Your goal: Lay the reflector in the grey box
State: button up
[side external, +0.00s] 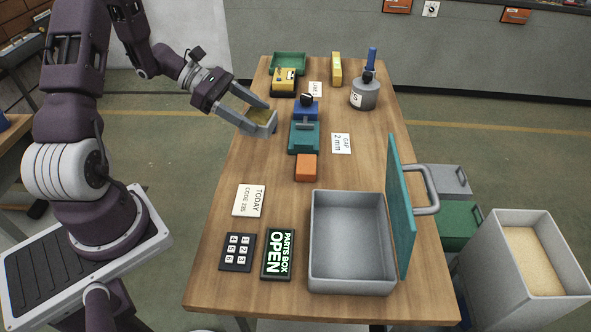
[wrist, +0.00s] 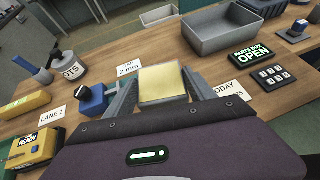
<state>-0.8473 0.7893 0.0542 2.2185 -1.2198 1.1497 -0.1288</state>
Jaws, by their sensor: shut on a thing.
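My gripper (side external: 264,118) is shut on the reflector (side external: 259,115), a yellowish square piece, and holds it over the left edge of the table. In the wrist view the reflector (wrist: 163,83) lies between the two grey fingers. The grey box (side external: 314,245) stands at the front right of the table, open and with a bare floor. Its teal lid (side external: 401,215) stands upright along its right side. The box (wrist: 205,46) also shows at the top of the wrist view, away from my gripper.
A teal fixture (side external: 304,140), a blue block with a black knob (side external: 306,108) and an orange block (side external: 306,168) stand mid-table. A lit "PARTS BOX OPEN" sign (side external: 278,254) and a keypad (side external: 237,252) lie left of the box. A grey can (side external: 365,95) stands at the back right.

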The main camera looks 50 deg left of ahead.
jog(key=s+d+m+g+h, duration=0.2)
jog(key=s+d+m+g, duration=0.7)
jog(key=s+d, duration=0.8)
jog(key=w+d, duration=1.4)
jog(key=w, duration=0.1)
jog(key=f, duration=0.6)
jog(key=shift+w+d, duration=0.2)
jog(key=shift+d, duration=0.1)
jog(key=shift+f, duration=0.2)
jog(key=shift+f, duration=0.5)
jog(key=o, duration=1.6)
